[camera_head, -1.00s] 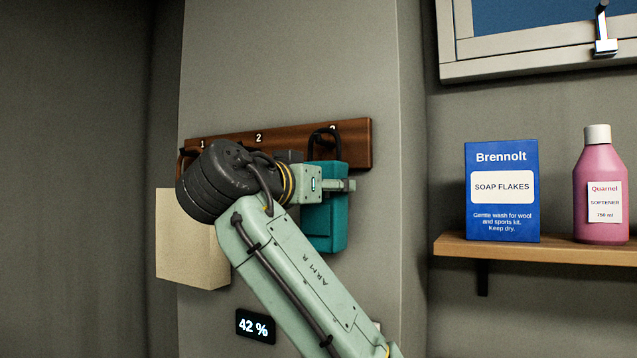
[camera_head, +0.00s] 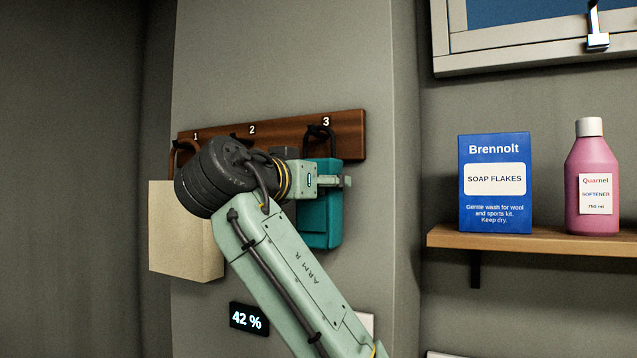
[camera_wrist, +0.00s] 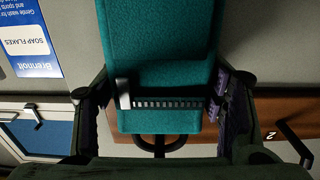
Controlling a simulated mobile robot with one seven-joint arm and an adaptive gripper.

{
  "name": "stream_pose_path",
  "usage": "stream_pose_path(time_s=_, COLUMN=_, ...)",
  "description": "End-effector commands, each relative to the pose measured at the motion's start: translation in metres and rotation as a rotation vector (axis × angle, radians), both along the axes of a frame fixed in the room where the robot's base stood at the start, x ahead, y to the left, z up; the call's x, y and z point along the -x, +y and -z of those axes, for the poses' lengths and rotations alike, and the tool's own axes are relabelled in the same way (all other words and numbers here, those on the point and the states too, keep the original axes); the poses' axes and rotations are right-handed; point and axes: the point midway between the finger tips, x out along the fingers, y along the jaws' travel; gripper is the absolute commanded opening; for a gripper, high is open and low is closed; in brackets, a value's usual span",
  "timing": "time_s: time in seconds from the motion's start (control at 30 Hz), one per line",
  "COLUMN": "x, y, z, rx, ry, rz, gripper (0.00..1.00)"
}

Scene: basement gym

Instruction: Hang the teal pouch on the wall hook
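The teal pouch (camera_head: 321,222) is upright against the rail under the number 3, with its dark loop (camera_head: 318,130) at the top. My gripper (camera_head: 330,182) spans the pouch's upper part from the front. In the wrist view, upside down, my gripper's fingers (camera_wrist: 161,88) close in on both side edges of the pouch (camera_wrist: 157,45), near its zip. The wooden hook rail (camera_head: 352,133) is fixed to the wall. The hook at 3 is mostly hidden behind the loop and pouch; I cannot tell whether the loop sits over it.
A beige bag (camera_head: 185,245) hangs at position 1, partly behind my arm. Hook 2 (camera_wrist: 296,145) looks empty. To the right, a shelf (camera_head: 560,240) holds a blue soap box (camera_head: 494,212) and a pink bottle (camera_head: 592,175). A display (camera_head: 249,318) is low on the wall.

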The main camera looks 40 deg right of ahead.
Motion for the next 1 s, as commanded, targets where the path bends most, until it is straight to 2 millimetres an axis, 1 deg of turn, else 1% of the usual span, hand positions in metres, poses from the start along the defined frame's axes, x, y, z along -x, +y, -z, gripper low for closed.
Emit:
stream_pose_path(time_s=0.03, x=0.000, y=0.000, z=0.000, rx=0.001, ry=0.000, rz=0.000, gripper=0.69)
stream_pose_path(time_s=0.27, x=0.000, y=0.000, z=0.000, rx=0.000, ry=0.000, rz=0.000, gripper=0.85)
stream_pose_path(time_s=0.57, x=0.000, y=0.000, z=0.001, rx=-0.001, ry=0.000, rz=0.000, gripper=0.85)
stream_pose_path(time_s=0.63, x=0.001, y=0.003, z=0.000, rx=-0.001, ry=0.000, rz=-0.001, gripper=0.85)
stream_pose_path(time_s=0.77, x=0.006, y=0.017, z=0.000, rx=0.002, ry=0.000, rz=-0.003, gripper=0.85)
stream_pose_path(time_s=1.0, x=0.021, y=0.055, z=0.000, rx=0.002, ry=-0.001, rz=-0.003, gripper=0.85)
